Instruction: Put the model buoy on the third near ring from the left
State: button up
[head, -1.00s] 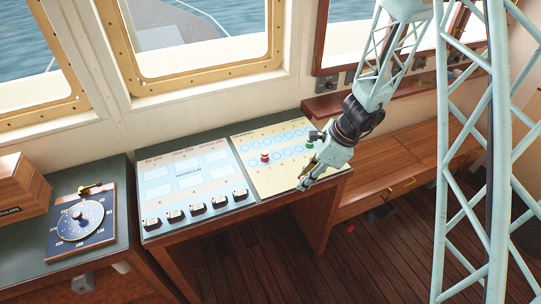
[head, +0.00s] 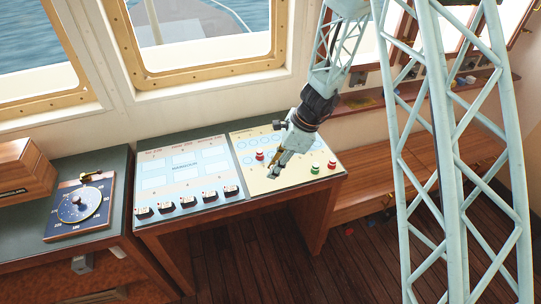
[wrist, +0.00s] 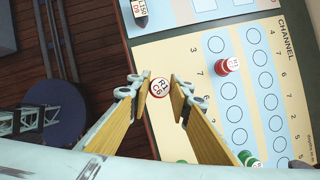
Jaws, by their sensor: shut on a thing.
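My gripper (head: 272,174) is over the near left part of the cream-and-blue ring chart (wrist: 173,57). In the wrist view its fingers are shut on a red model buoy (wrist: 159,87) with a white top marked "R1 C6". In the head view the fingers hide this buoy. The third near ring from the left (wrist: 230,90) is empty, to the right of the fingertips in the wrist view. A second red buoy (wrist: 228,66) stands at the second near ring; it also shows in the head view (head: 260,155).
A green buoy (wrist: 249,159) stands at the far end of the near row. Another green buoy (head: 315,169) and a red buoy (head: 332,164) stand on the chart's near right strip. The harbour panel with several dark model ships (head: 188,203) lies to the left.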

jog(key=p, duration=0.4)
send_over(268, 155)
jog(key=d, duration=0.2)
jog(key=shift+x, duration=0.75)
jog(key=shift+d, duration=0.1)
jog(key=shift+f, duration=0.1)
jog(key=shift+f, duration=1.7)
jog(key=shift+f, duration=0.15)
jog(key=shift+o, duration=1.4)
jog(key=o, duration=0.4)
